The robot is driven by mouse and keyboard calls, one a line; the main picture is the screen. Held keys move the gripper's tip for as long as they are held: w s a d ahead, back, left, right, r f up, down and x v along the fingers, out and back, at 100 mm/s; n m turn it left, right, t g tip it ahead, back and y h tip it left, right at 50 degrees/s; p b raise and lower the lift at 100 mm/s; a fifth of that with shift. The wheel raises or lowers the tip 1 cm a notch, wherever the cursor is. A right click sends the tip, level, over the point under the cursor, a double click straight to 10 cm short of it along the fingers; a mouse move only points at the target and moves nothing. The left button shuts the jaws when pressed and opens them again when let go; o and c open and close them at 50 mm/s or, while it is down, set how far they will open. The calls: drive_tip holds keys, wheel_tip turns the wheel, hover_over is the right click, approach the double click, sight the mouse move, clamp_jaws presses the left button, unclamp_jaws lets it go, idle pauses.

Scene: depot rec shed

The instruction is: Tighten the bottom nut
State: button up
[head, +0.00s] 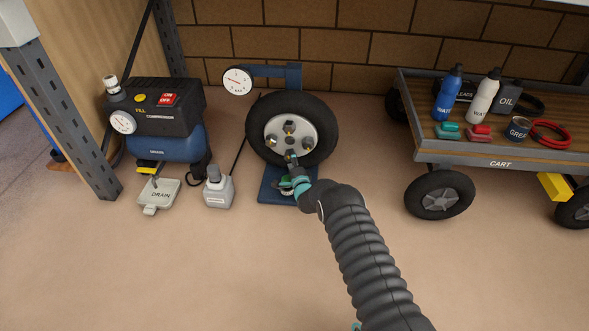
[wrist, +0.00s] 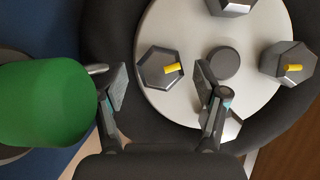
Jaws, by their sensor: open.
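The wheel (head: 260,110) stands upright on a blue stand, with a pale hub disc (head: 273,128) carrying grey hex nuts around a central cap (wrist: 222,63). The wrist view is turned sideways, with the stand's blue base at its left. The bottom nut (wrist: 150,68), with a yellow mark, shows at the left of the hub there. My gripper (wrist: 162,72) is open, one finger on each side of this nut in the picture; I cannot tell whether they touch it. In the head view my gripper (head: 290,157) covers the bottom nut. The top nut (wrist: 288,62) also has a yellow mark.
A green rounded object (wrist: 45,105) sits close beside one finger, near the stand's blue base (head: 268,185). A gauge (head: 237,81) is on the stand. The front floor is clear.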

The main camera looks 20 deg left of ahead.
drive_tip(key=v, duration=0.7)
idle(0.5)
